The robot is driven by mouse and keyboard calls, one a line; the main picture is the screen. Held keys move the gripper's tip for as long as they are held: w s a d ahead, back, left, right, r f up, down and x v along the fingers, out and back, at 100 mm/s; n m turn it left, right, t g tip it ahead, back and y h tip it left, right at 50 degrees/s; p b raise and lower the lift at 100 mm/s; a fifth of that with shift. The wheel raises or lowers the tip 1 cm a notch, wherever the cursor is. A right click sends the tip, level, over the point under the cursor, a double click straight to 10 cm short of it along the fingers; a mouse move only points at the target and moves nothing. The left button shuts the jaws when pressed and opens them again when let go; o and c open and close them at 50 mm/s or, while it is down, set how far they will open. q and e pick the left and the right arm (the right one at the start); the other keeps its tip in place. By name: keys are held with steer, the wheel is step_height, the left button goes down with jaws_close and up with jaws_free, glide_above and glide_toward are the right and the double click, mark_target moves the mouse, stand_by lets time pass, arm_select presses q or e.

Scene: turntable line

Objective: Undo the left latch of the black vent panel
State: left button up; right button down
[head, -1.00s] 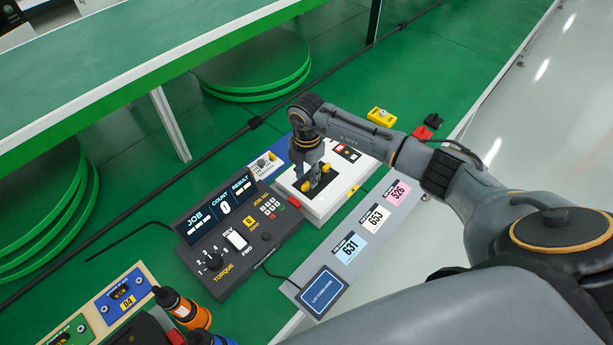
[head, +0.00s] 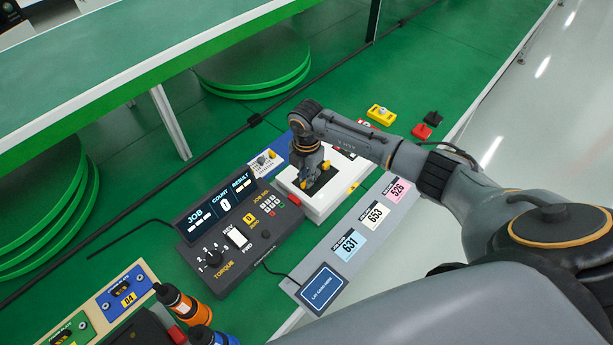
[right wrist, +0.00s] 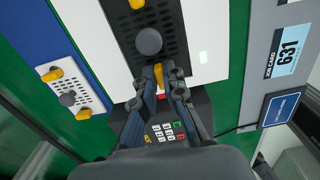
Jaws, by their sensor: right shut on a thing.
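The black vent panel (right wrist: 168,22) lies on a white box (head: 322,206), with a round dark knob (right wrist: 149,41) in its middle. Its left latch (right wrist: 158,74) is a small yellow tab at the end near the console. My right gripper (right wrist: 162,71) is shut on this tab, seen between its fingertips in the right wrist view. In the head view the right gripper (head: 308,180) is over the left end of the panel and hides part of it. The other yellow latch (right wrist: 137,4) is at the far end. My left gripper is not in view.
A dark torque console (head: 238,236) stands close left of the white box. A white perforated plate (right wrist: 71,97) with yellow tabs lies on a blue board beside it. A grey strip with number cards (head: 375,215) runs along the front. Yellow and red blocks (head: 381,115) lie behind my arm.

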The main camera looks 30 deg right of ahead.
steer(key=n+b, duration=0.2)
steer(key=n, duration=0.2)
steer(key=shift+w+f, duration=0.1)
steer(key=shift+w, duration=0.05)
steer(key=n+b, duration=0.3)
steer(key=n, duration=0.1)
steer(key=shift+w+a+n, duration=0.1)
steer(key=shift+n, duration=0.2)
steer(key=n+b, duration=0.3)
steer(key=n, duration=0.2)
steer(key=shift+a+b, duration=0.1)
steer(key=shift+b, duration=0.25)
steer(key=shift+a+n+b, duration=0.15)
steer(key=shift+n+b, duration=0.75)
steer(key=shift+n, duration=0.8)
steer(key=c, duration=1.4)
jaws_free()
